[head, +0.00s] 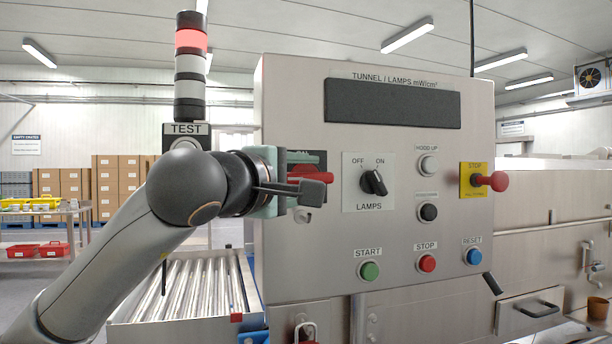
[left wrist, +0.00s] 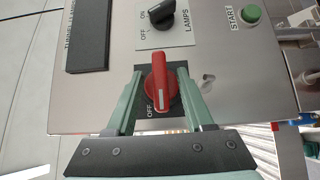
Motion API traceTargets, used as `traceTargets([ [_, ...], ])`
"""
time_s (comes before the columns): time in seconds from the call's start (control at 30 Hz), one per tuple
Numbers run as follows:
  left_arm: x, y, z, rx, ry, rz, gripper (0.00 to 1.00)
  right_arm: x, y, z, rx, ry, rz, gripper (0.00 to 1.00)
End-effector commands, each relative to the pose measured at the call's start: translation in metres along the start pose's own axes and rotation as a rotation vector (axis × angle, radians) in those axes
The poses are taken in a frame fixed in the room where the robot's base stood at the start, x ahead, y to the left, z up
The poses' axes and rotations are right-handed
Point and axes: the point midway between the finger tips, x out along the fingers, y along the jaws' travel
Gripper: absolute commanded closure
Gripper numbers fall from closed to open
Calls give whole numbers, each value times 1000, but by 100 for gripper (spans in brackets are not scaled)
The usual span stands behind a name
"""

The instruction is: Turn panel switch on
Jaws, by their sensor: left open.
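The panel switch is a red rotary handle (left wrist: 160,80) on a dark plate at the left side of the steel panel (head: 300,255). In the left wrist view its white mark is at the handle's lower end, near the word OFF. My left gripper (left wrist: 160,76) is open, with one green finger on each side of the red handle. Small gaps seem to show between fingers and handle; I cannot tell whether they touch. In the head view the left gripper (head: 301,180) is at the panel's left edge and hides most of the switch. My right gripper is not in view.
A black LAMPS knob (head: 373,182) sits just right of the red switch. Start (head: 369,271), stop (head: 426,263) and reset (head: 473,256) buttons line the lower panel. A red emergency stop (head: 490,181) sticks out at right. A roller conveyor (head: 190,285) lies below the left arm.

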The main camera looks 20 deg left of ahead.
Motion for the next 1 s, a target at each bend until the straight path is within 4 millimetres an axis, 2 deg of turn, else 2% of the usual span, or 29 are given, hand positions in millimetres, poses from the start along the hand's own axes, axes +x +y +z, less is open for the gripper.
traceTargets([
  [0.2,0,0,0,0,0,-1,49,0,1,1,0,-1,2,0],
  [0.67,0,0,0,0,0,-1,100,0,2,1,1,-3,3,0],
  [1.0,0,0,0,0,0,-1,100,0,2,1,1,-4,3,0],
])
